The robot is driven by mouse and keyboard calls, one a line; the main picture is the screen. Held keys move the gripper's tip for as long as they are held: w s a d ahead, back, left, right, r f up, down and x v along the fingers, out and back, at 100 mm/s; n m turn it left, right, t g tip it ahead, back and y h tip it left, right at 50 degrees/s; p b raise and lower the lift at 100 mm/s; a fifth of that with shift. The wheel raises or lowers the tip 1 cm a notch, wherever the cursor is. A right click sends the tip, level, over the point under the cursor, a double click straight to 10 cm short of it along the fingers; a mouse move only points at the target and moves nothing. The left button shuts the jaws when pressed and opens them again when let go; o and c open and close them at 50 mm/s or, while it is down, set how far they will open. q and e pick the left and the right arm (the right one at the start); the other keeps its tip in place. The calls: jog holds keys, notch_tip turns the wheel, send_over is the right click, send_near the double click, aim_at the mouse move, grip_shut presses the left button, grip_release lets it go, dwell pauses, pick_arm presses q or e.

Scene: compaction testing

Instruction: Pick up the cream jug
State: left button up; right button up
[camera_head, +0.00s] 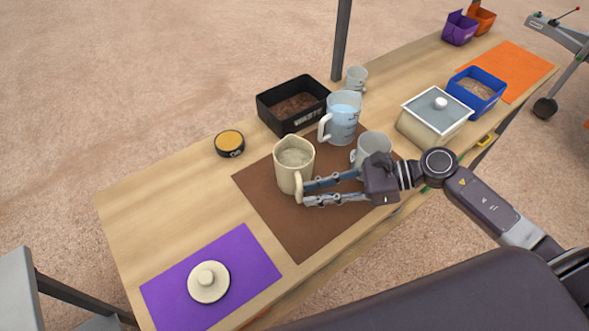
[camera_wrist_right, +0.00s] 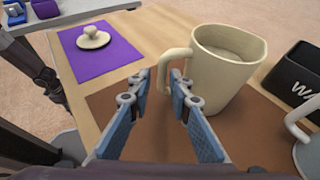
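The cream jug (camera_head: 294,165) stands upright on the brown mat, its handle towards my right gripper; it also shows in the right wrist view (camera_wrist_right: 228,65). My right gripper (camera_head: 307,193) is low over the mat at the jug's handle side. In the right wrist view its two fingers (camera_wrist_right: 163,84) are apart, with the handle (camera_wrist_right: 166,68) between or just beyond the tips. I cannot tell whether either finger touches it. My left gripper does not show in the head view.
A light blue jug (camera_head: 342,117) and a grey mug (camera_head: 373,146) stand close behind and beside my right gripper. A black bin (camera_head: 264,106) and a yellow-topped tin (camera_head: 229,142) are behind the jug. A cream lid (camera_head: 208,281) lies on the purple mat (camera_head: 247,246).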

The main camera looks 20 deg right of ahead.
aim_at(299, 193)
jog(key=x, duration=0.1)
jog(key=p+x, duration=0.1)
jog(key=x, duration=0.1)
jog(key=shift+w+a+p, duration=0.25)
jog(key=shift+w+p, duration=0.05)
jog(key=shift+a+f, duration=0.2)
jog(key=shift+f, duration=0.1)
jog(key=shift+c, duration=0.5)
grip_shut()
jog(key=shift+w+r, duration=0.1)
jog(key=shift+r, duration=0.1)
